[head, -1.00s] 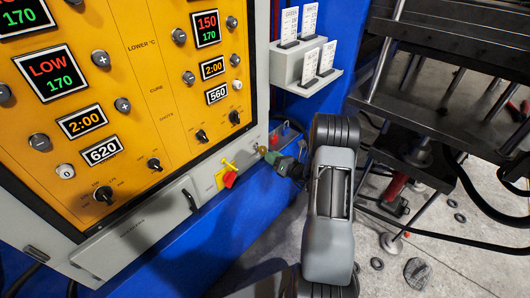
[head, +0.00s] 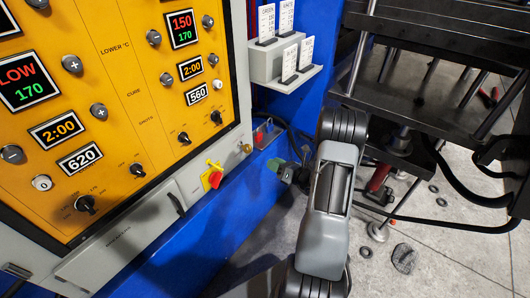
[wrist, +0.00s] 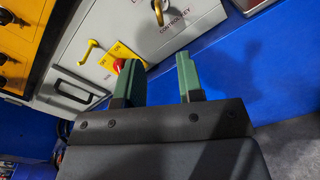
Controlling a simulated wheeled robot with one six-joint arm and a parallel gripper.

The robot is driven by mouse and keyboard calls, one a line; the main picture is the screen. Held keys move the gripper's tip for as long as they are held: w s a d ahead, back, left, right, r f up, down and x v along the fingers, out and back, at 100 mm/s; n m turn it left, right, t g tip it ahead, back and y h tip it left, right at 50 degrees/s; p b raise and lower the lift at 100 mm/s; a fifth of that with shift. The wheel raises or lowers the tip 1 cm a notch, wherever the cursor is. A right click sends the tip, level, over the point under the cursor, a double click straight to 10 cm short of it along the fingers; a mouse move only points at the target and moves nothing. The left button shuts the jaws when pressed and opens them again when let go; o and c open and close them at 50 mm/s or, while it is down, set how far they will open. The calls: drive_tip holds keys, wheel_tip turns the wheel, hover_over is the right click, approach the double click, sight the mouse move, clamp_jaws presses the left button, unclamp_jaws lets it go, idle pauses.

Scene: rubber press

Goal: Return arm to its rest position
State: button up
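My grey arm (head: 325,210) is bent beside the control cabinet in the head view. My gripper (wrist: 157,61) shows two green fingers with a clear gap and nothing between them in the wrist view. In the head view the gripper (head: 284,170) is small and partly hidden by the arm, just right of the cabinet's lower corner. A red rotary switch on a yellow plate (head: 212,176) is left of the gripper; it also shows beyond the fingers in the wrist view (wrist: 119,65). The gripper looks apart from it.
The orange control panel (head: 130,100) fills the left. A white card rack (head: 284,62) juts out above the gripper. The black press (head: 440,90) with cables stands at the right. Loose dark pieces (head: 403,258) lie on the grey floor. Open floor is at the lower right.

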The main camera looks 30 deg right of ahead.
drive_tip(key=s+a+f+n+g+y, duration=0.3)
drive_tip(key=s+a+n+g, duration=0.25)
drive_tip(key=n, duration=0.25)
drive_tip(key=s+a+r+n+g+h+p, duration=0.1)
drive_tip(key=s+a+r+n+g+p, duration=0.3)
drive_tip(key=s+a+r+n+g, duration=0.55)
drive_tip(key=s+a+r+n+t+h+p, duration=0.1)
drive_tip(key=r+n+h+p, duration=0.3)
drive_tip(key=r+n, duration=0.6)
drive_tip(key=s+a+r+n+t+h+p, duration=0.1)
drive_tip(key=r+n+h+p, duration=0.4)
drive_tip(key=r+n, duration=0.5)
wheel_tip(320, 180, up, 3)
drive_tip(key=shift+s+a+r+h, duration=0.2)
drive_tip(key=shift+s+a+h, duration=0.1)
drive_tip(key=shift+a, duration=0.2)
drive_tip(key=shift+o, duration=0.3)
drive_tip(key=shift+a, duration=0.1)
